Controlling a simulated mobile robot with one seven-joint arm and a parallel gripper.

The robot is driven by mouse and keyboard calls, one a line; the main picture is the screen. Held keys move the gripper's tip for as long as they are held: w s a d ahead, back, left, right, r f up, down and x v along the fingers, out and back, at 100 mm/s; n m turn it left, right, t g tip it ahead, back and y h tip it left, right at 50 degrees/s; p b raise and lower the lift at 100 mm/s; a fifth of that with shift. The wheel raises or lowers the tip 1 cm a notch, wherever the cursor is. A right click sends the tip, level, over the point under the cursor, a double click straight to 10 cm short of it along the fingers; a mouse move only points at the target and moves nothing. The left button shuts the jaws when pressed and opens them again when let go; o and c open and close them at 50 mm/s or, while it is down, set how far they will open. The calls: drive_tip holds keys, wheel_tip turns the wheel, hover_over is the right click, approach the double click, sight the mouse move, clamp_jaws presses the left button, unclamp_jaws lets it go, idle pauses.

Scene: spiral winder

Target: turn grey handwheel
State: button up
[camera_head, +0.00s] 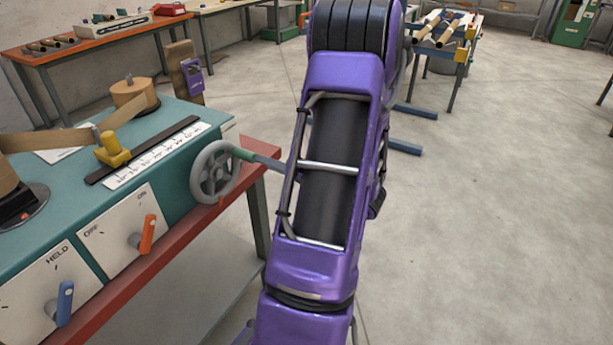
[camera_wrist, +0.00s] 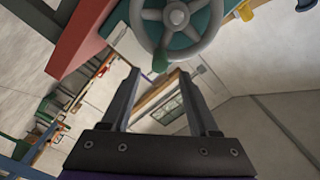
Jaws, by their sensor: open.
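The grey handwheel (camera_head: 217,173) is on the end of the teal machine, to the left of my purple arm. It has a spoked rim and a green handle (camera_head: 243,153) sticking out. In the wrist view the handwheel (camera_wrist: 176,14) is at the top, partly cut off. Its green handle (camera_wrist: 160,61) shows just beyond and between the fingertips. My gripper (camera_wrist: 158,74) is open with nothing between its fingers. In the head view a grey finger (camera_head: 268,162) shows close to the handle, and my arm hides the rest of the gripper. Contact cannot be told.
The teal machine top (camera_head: 60,210) carries a yellow knob (camera_head: 113,150) and a scale. Orange (camera_head: 148,234) and blue (camera_head: 65,303) levers are on its front. A red rail (camera_head: 150,270) runs below the handwheel. The floor to the right is clear; a rack (camera_head: 455,50) stands behind.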

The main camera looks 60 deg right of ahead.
drive_tip(key=s, duration=1)
drive_tip(key=shift+s+d, duration=0.2)
drive_tip(key=shift+d, duration=0.2)
drive_tip(key=shift+w, duration=0.1)
